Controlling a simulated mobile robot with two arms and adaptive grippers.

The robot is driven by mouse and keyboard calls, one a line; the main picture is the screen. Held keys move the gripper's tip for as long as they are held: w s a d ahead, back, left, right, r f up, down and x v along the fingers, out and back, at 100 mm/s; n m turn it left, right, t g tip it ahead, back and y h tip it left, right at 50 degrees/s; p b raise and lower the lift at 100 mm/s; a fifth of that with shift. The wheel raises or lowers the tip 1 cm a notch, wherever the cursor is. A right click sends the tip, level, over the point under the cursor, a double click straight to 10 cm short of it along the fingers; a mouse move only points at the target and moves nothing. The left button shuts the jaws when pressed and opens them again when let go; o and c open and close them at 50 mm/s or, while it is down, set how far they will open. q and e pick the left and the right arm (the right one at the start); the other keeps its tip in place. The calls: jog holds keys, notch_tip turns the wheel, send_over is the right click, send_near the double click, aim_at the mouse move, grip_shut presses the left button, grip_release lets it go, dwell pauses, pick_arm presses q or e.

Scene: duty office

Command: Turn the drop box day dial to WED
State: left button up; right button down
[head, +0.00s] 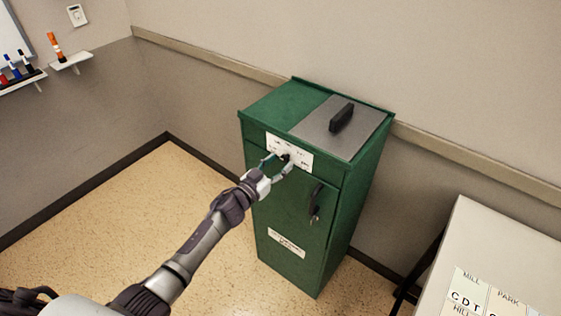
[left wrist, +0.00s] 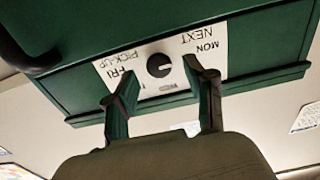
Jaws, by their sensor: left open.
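The green drop box (head: 300,215) stands against the wall. A white label plate (head: 301,161) on its upper front carries the black day dial (head: 286,157). In the left wrist view, the dial (left wrist: 158,65) is a round black knob, with the print upside down: MON and NEXT at right, FRI and PICK-UP at left, and WED at the lower edge. A small light mark shows on the knob; I cannot tell its exact setting. My left gripper (head: 279,164) is open in front of the plate. Its fingers (left wrist: 152,84) are apart, with the dial showing between and beyond them.
The box has a grey top lid with a black handle (head: 341,118) and a black front handle (head: 315,199) with keys below the plate. A white table (head: 480,235) with lettered cards stands at right.

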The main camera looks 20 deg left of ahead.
pick_arm(q)
jog(key=shift+w+d, duration=0.25)
jog(key=shift+w, duration=0.4)
grip_shut()
